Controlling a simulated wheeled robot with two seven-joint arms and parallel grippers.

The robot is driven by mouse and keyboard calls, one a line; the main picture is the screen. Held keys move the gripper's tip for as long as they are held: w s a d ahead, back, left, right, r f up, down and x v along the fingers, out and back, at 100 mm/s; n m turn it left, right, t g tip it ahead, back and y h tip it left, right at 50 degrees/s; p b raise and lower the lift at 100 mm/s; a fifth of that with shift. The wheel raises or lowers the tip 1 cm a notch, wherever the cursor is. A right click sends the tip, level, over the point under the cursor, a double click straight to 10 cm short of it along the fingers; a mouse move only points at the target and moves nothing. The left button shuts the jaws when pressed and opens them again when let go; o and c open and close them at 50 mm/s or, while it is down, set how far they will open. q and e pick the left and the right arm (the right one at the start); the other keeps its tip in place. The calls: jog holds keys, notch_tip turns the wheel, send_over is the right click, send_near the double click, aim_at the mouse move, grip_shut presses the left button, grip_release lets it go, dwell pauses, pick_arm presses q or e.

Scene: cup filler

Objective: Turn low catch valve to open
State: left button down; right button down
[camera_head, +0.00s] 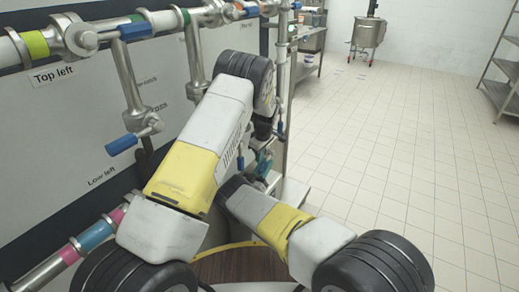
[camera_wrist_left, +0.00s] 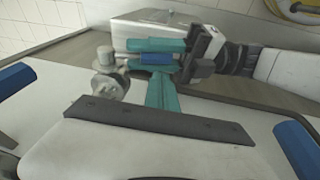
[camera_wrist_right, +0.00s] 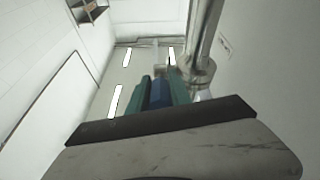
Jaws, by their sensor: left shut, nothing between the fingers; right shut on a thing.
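A valve (camera_wrist_left: 108,82) with a blue handle (camera_wrist_left: 157,58) shows in the left wrist view; no label on it can be read. My right gripper (camera_wrist_left: 156,52) has its teal fingers on both sides of this handle and is shut on it. In the right wrist view the blue handle (camera_wrist_right: 158,93) sits between the right fingers, beside a metal pipe. My left gripper (camera_wrist_left: 162,78) is shut and empty, its fingertips close to the handle and right fingers; I cannot tell if they touch. In the head view my arms hide most of the valve, and only teal finger parts show.
Other blue handles stand at the upper pipe (camera_head: 135,30) and above the "Low left" label (camera_head: 121,145). A coloured-band pipe (camera_head: 95,236) runs at lower left. My two arms lie close together before the panel (camera_head: 60,120).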

aim_at(262, 166)
pick_arm(q)
jog(key=shift+w+d+f, duration=0.15)
jog(key=shift+d+f, duration=0.15)
jog(key=shift+f, duration=0.3)
jog(key=shift+w+d+f, duration=0.1)
jog(key=shift+d+f, duration=0.2)
jog(key=shift+f, duration=0.3)
jog(key=shift+f, duration=0.75)
pick_arm(e)
jog(key=shift+r, duration=0.1)
pick_arm(q)
jog(key=shift+d, duration=0.1)
pick_arm(e)
jog(key=c, duration=1.2)
grip_release()
